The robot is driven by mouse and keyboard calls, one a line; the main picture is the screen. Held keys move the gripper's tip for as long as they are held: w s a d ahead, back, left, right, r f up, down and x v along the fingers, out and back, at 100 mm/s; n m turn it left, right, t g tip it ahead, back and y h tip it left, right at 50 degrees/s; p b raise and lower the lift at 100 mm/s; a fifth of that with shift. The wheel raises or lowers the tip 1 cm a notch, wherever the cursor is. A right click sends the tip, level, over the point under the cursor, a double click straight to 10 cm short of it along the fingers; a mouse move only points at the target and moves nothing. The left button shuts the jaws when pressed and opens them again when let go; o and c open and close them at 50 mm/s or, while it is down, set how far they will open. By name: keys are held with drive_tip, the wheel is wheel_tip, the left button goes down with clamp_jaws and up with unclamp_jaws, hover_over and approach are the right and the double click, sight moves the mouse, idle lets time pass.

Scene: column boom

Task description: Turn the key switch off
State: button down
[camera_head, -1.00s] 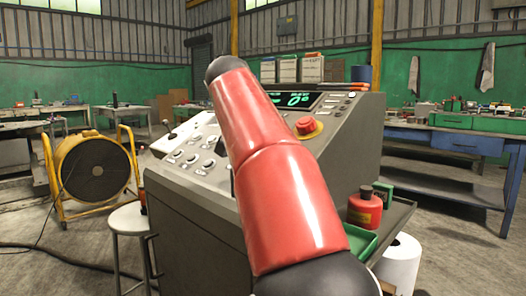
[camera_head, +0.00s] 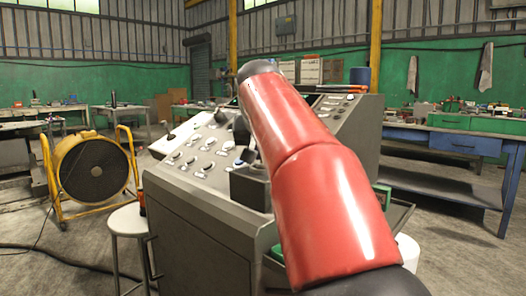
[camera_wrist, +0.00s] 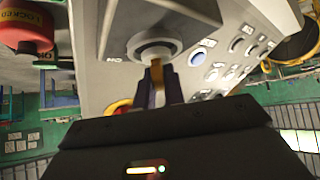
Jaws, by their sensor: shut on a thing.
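The key switch (camera_wrist: 154,46) is a round silver collar with a dark rim on a grey box, seen close in the wrist view. A brass-coloured key (camera_wrist: 157,65) stands in it, and an "ON" label shows beside the collar. My gripper (camera_wrist: 155,82) is shut on the key, its dark fingers either side of the key's head. In the head view the switch's grey box (camera_head: 250,188) sticks out of the console front, partly behind my red arm. The key itself cannot be made out there.
A red knob-like part (camera_wrist: 25,30) with a "LOCKED" tag shows in the wrist view. A stool (camera_head: 126,220) and a yellow-framed fan (camera_head: 92,170) stand left.

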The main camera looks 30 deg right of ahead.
drive_tip(key=c, duration=1.5)
unclamp_jaws()
drive_tip(key=v, duration=0.7)
drive_tip(key=shift+s+a+r+p, duration=0.15)
drive_tip(key=shift+s+r+p, duration=0.1)
drive_tip(key=shift+p, duration=0.15)
